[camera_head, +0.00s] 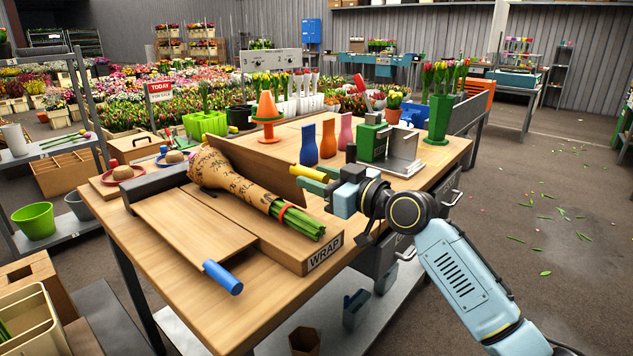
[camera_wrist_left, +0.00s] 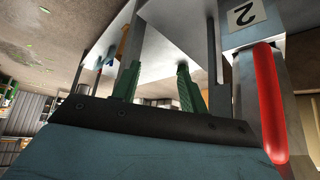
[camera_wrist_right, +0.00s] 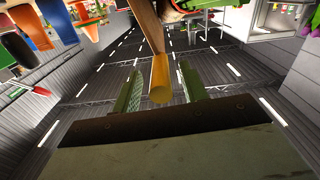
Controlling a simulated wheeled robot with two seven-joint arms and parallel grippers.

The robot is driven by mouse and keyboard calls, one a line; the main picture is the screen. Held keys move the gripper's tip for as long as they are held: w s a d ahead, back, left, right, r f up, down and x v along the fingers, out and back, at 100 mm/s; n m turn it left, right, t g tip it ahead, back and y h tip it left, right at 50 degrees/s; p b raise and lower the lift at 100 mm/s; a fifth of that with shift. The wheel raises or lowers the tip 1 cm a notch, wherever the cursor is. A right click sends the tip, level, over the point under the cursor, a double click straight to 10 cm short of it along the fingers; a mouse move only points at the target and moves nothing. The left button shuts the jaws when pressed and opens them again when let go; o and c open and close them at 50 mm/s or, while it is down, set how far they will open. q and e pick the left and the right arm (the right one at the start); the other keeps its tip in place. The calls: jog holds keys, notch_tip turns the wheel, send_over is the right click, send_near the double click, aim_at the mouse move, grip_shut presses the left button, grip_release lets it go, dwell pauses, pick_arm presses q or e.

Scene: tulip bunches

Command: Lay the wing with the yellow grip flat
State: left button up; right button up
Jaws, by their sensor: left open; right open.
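The wing with the yellow grip (camera_head: 258,167) stands raised and tilted along the far right side of the WRAP board (camera_head: 270,240). Its yellow grip (camera_head: 303,172) sticks out toward my right gripper (camera_head: 315,180). In the right wrist view the yellow grip (camera_wrist_right: 159,80) lies between the fingers of my right gripper (camera_wrist_right: 158,92), which are open with gaps at both sides. A paper-wrapped tulip bunch (camera_head: 235,180) lies on the board, stems toward the front. My left gripper (camera_wrist_left: 157,85) is open and empty in the left wrist view. It is outside the head view.
The wing with the blue grip (camera_head: 195,228) lies flat on the left side. Behind stand orange, blue and pink vases (camera_head: 328,138), a green device (camera_head: 373,140) and an orange cone (camera_head: 267,108). The table's front left is clear. A red bar (camera_wrist_left: 268,100) is close to my left gripper.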

pick_arm(q)
jog(key=shift+w+d+r, duration=0.15)
jog(key=shift+w+r, duration=0.05)
jog(key=shift+w, duration=0.15)
pick_arm(e)
jog(key=shift+w+a, duration=0.25)
jog(key=shift+a, duration=0.05)
grip_shut()
jog(key=shift+d, duration=0.1)
pick_arm(q)
jog(key=shift+w+d+r+t, duration=0.3)
jog(key=shift+w+r+t, duration=0.1)
jog(key=shift+w+t, duration=0.3)
pick_arm(e)
jog(key=w+d+m, duration=0.4)
jog(key=m, duration=0.3)
jog(key=shift+w+d+f, duration=0.25)
jog(key=shift+f, duration=0.05)
